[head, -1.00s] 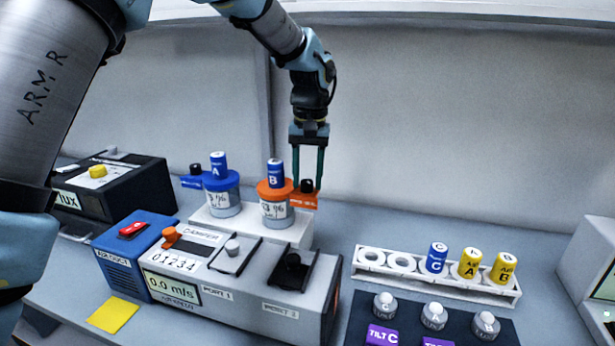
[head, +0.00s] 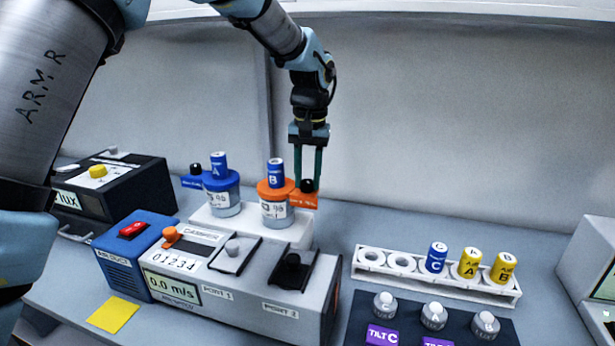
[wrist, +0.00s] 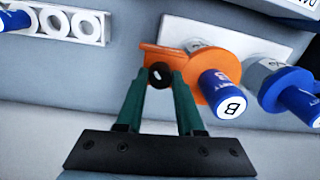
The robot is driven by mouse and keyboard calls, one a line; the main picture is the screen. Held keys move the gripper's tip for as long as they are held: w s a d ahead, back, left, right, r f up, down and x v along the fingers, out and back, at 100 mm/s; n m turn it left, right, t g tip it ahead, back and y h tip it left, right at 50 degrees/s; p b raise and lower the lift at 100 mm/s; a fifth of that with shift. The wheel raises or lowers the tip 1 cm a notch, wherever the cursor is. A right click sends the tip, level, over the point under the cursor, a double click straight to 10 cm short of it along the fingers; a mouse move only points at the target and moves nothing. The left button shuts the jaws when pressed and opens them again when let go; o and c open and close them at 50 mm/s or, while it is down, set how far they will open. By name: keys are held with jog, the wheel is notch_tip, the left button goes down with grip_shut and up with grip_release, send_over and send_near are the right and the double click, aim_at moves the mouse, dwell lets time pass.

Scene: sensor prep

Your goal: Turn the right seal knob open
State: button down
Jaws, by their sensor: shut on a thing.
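The right seal knob (head: 307,186) is a small black knob on an orange tab (head: 304,200) beside the jar with the orange lid (head: 275,190). A blue cylinder marked B (head: 276,172) stands upright on that lid. My gripper (head: 308,182) points down from above with its two green fingers on either side of the knob, shut on it. In the wrist view the knob (wrist: 159,76) shows between the fingertips (wrist: 160,80), with a pale mark on its top. The tab's lettering is too blurred to read.
The blue-lidded jar (head: 221,192) with cylinder A and its own black knob (head: 195,169) stands close on the left. The grey airflow unit (head: 235,275) is in front. A white rack (head: 437,281) holds several cylinders at right. Bench behind the rack is clear.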

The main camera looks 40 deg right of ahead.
jog(key=m, duration=0.4)
jog(key=m+p, duration=0.1)
jog(key=m, duration=0.3)
jog(key=shift+r+m, duration=0.1)
jog(key=shift+m, duration=0.2)
jog(key=m+p, duration=0.1)
jog(key=m, duration=0.3)
jog(key=shift+m, duration=0.3)
jog(key=shift+m+h+p, duration=0.3)
jog(key=shift+m+p, duration=0.3)
jog(key=shift+m, duration=1.2)
jog(key=c, duration=0.5)
grip_release()
jog(key=shift+c, duration=0.2)
